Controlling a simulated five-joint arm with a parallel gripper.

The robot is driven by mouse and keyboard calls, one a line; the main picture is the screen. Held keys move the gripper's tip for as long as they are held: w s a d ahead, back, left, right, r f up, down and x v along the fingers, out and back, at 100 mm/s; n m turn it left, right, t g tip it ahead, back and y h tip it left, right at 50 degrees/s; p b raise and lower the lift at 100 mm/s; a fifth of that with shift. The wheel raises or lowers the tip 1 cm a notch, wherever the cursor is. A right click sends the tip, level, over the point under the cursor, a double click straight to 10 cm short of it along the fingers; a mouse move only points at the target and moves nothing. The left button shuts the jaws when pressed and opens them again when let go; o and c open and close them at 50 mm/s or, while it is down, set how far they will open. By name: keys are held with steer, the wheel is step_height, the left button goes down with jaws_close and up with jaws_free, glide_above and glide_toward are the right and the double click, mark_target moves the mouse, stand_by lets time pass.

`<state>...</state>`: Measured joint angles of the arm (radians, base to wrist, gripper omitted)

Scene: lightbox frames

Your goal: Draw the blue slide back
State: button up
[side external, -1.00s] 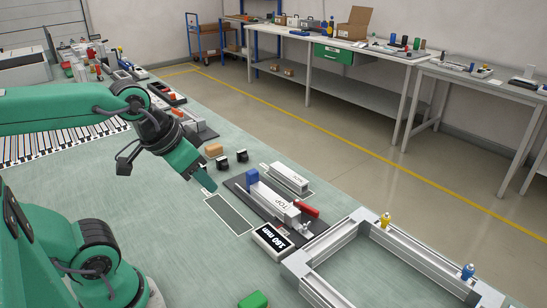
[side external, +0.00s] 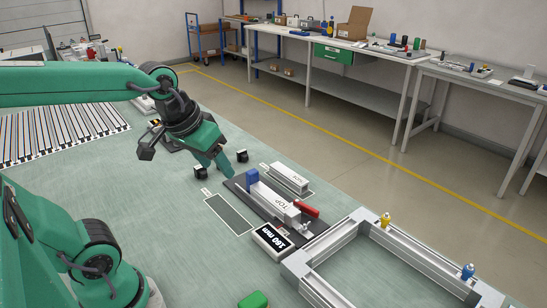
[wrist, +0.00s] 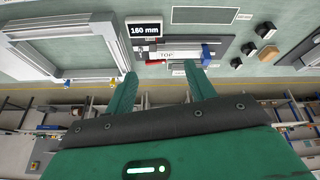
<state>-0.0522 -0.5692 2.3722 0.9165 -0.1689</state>
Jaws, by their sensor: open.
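The blue slide (side external: 252,176) is an upright block at the far left end of a dark fixture (side external: 233,187). It touches or nearly touches the end of a pale bar marked TOP (side external: 272,199). A red-handled clamp (side external: 307,208) stands at the bar's other end. My gripper (side external: 229,172) is open and empty, just left of the blue slide and apart from it. In the wrist view, the open fingers of my gripper (wrist: 160,72) point towards the fixture, and the blue slide (wrist: 205,56) shows beyond the right fingertip.
A display (side external: 270,238) reading 160 mm sits in front of the fixture. A second pale bar (side external: 289,178) lies behind it. Black blocks (side external: 201,172) stand near my gripper. A large aluminium frame (side external: 345,235) fills the right. A dark outlined rectangle (side external: 229,213) lies bare at the front left.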

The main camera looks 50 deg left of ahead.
steer(key=w+a+n+g, duration=0.1)
steer(key=w+a+n, duration=0.25)
steer(key=w, duration=0.25)
steer(key=n+g, duration=0.4)
steer(key=n, duration=0.8)
glide_above(252, 171)
steer(key=shift+m, duration=0.25)
steer(key=f, duration=1.4)
steer(key=shift+s+d, duration=0.15)
steer(key=shift+d, duration=0.15)
steer(key=shift+a+f, duration=0.3)
steer(key=shift+f, duration=0.05)
steer(key=shift+f, duration=0.1)
steer(key=shift+f, duration=3.8)
steer(key=shift+c, duration=0.2)
